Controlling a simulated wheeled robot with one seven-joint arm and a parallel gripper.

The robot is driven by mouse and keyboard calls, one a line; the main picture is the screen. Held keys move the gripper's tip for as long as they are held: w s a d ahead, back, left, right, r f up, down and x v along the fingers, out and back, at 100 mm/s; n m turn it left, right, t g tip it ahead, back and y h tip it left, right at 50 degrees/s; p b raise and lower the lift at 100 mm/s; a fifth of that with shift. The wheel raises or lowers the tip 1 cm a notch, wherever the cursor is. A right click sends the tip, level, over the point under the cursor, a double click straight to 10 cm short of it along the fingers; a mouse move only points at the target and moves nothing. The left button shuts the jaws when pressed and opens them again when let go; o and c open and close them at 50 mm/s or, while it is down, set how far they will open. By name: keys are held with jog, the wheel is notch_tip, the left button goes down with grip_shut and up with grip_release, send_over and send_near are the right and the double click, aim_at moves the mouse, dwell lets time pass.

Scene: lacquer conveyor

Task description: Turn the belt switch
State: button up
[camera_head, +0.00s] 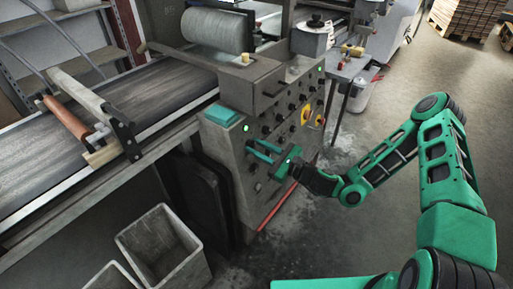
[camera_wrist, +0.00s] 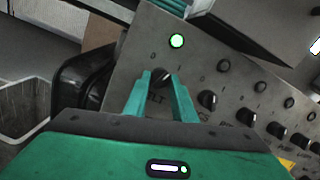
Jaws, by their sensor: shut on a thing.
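The belt switch is a small dark knob (camera_wrist: 161,74) on the grey control panel (camera_wrist: 135,60). In the wrist view it sits between the tips of my green fingers, below a lit green lamp (camera_wrist: 177,41). Letters ending in "LT" show under it, partly hidden by a finger. My gripper (camera_wrist: 160,82) is shut on this knob. In the head view my gripper (camera_head: 255,150) reaches the panel (camera_head: 234,165) from the right, below the green lamp (camera_head: 247,127). The knob itself is hidden there, and its exact turn angle is hard to read.
More dark knobs (camera_wrist: 208,99) stand in a row right of my fingers. The conveyor belt (camera_head: 165,95) runs to the left. A grey bin (camera_head: 150,222) stands on the floor at front left. A red bar (camera_head: 277,207) lies along the panel's foot. The floor at right is open.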

jog(key=n, duration=0.3)
jog(key=n+g, duration=0.1)
jog(key=n, duration=0.3)
jog(key=n+g, duration=0.1)
jog(key=n, duration=0.3)
jog(key=shift+w+d+r+y, duration=0.15)
jog(key=shift+w+d+y, duration=0.2)
jog(key=shift+w+y, duration=0.05)
jog(key=shift+n, duration=0.5)
jog(key=o, duration=1)
jog(key=shift+s, duration=0.15)
jog(key=v, duration=1)
jog(key=shift+d, duration=0.3)
